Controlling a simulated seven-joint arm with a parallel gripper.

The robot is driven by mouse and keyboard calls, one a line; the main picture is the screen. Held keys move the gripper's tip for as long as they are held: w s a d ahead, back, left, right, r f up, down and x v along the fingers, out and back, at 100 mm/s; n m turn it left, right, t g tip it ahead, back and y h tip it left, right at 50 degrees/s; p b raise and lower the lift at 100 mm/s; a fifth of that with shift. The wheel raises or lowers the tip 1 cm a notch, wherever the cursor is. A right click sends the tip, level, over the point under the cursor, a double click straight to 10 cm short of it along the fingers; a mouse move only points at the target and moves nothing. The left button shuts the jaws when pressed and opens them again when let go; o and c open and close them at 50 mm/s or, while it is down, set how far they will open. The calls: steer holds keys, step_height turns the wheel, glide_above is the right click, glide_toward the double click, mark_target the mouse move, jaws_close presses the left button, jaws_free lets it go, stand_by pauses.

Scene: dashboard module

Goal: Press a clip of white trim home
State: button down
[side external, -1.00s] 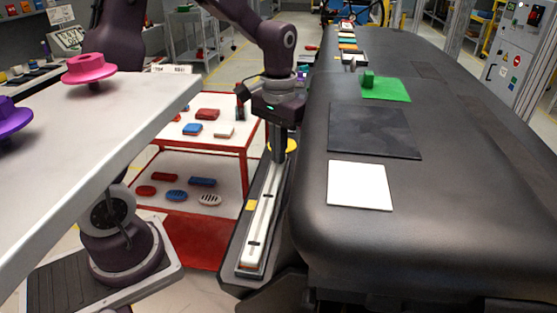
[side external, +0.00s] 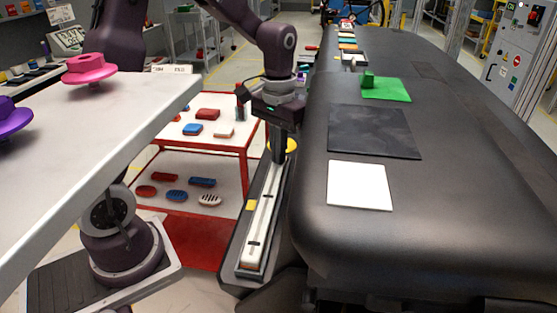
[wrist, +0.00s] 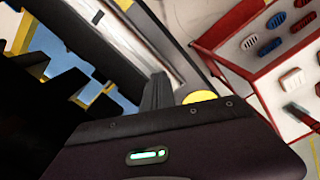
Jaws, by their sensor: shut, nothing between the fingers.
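The white trim (side external: 262,220) is a long strip with dark marks along it, lying in a dark channel beside the black dashboard. It also shows in the wrist view (wrist: 143,33). My gripper (side external: 278,158) points down at the far end of the strip, with its fingers together and nothing between them. In the wrist view the dark fingers (wrist: 157,92) show end-on near the strip. I cannot tell whether the fingertips touch the trim.
The black dashboard (side external: 450,190) fills the right, bearing a white square (side external: 360,185), a dark square (side external: 374,132) and a green pad (side external: 386,90). A red-framed cart (side external: 190,218) with several small parts stands left of the channel. A pale table (side external: 100,150) is nearer left.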

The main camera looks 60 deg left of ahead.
step_height(320, 180, up, 8)
stand_by(0.7)
steer(key=s+d+r+m+t, duration=0.1)
steer(key=s+d, duration=0.3)
steer(key=s, duration=0.6)
steer(key=s+d+r+m+t, duration=0.1)
steer(key=s+d+t, duration=0.3)
steer(key=s, duration=0.6)
steer(key=shift+r+m+t, duration=0.3)
steer(key=shift+r+m, duration=0.05)
steer(key=shift+m, duration=0.15)
steer(key=shift+a, duration=0.1)
